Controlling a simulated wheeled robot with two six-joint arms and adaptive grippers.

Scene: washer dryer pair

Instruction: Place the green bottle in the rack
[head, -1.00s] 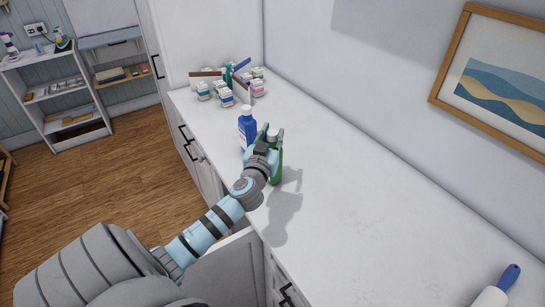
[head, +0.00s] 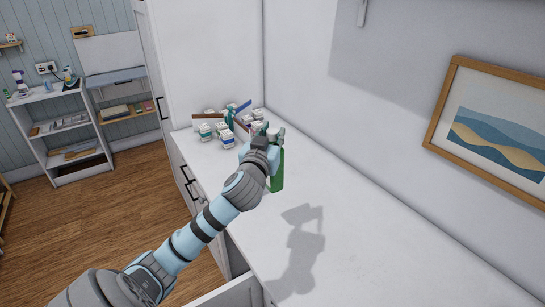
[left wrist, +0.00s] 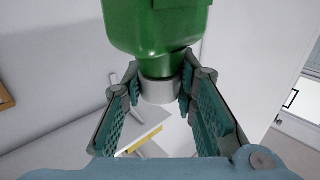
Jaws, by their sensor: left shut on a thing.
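The green bottle (head: 278,172) is in my left gripper (head: 272,137), above the white counter. In the left wrist view the green bottle (left wrist: 158,30) has its pale cap and neck between the two fingers of my left gripper (left wrist: 163,88), which is shut on it. At the counter's far end stands what looks like the rack, with brown and blue panels (head: 208,116). A teal item (head: 231,117) is among the panels. The arm and gripper partly cover this area. My right gripper is not in view.
Several small white-capped containers (head: 227,138) stand around the panels. A tall white cabinet (head: 205,60) and the wall bound the far end. The counter (head: 370,250) is clear nearer me. An open drawer or door (head: 235,290) shows below its front edge.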

